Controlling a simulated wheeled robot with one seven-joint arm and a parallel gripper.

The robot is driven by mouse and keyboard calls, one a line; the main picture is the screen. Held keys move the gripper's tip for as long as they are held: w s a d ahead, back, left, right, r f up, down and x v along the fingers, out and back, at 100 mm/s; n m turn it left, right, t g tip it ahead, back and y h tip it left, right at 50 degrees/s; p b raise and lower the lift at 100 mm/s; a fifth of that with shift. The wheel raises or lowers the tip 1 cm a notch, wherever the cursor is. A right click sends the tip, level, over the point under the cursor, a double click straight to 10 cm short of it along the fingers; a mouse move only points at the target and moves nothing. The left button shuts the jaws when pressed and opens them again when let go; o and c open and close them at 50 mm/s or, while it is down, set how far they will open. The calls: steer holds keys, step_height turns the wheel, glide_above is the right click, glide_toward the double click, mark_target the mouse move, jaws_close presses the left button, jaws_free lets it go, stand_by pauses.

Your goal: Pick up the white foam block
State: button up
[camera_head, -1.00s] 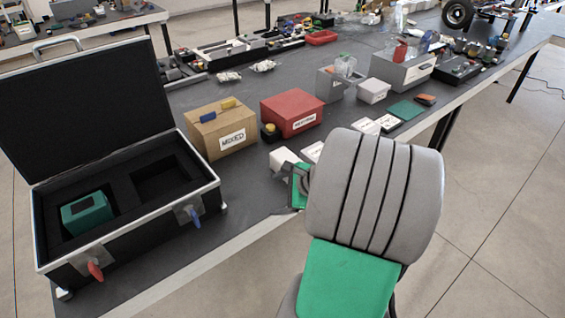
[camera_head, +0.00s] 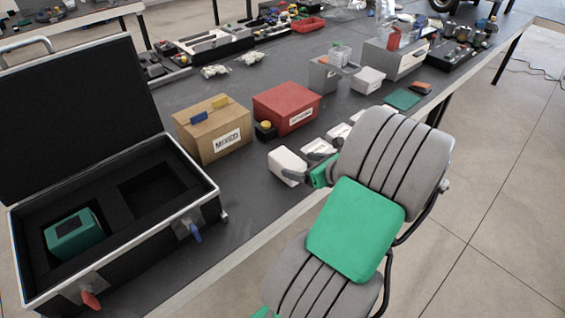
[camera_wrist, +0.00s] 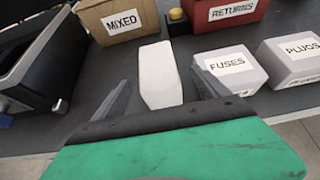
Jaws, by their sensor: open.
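The white foam block (camera_head: 287,165) stands on the dark table in front of the red box. In the wrist view the block (camera_wrist: 160,76) sits ahead between the two fingers, its near end close to the palm edge. My gripper (camera_wrist: 162,90) is open, with one finger on each side of the block and a visible gap to each. In the head view my gripper (camera_head: 306,172) is at the block's right side, partly hidden by its own green and grey wrist parts. I cannot tell how high the fingertips are above the table.
A cardboard MIXED box (camera_head: 213,130) and a red RETURNS box (camera_head: 287,107) stand behind the block. A yellow-topped button (camera_head: 265,130) is between them. White FUSES (camera_wrist: 231,68) and PLUGS (camera_wrist: 294,57) boxes are to the right. An open black case (camera_head: 130,235) is at left.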

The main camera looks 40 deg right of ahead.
mark_target(287, 162)
steer(key=x, duration=0.7)
steer(key=shift+a+r, duration=0.1)
steer(key=shift+a, duration=0.05)
steer(key=c, duration=1.4)
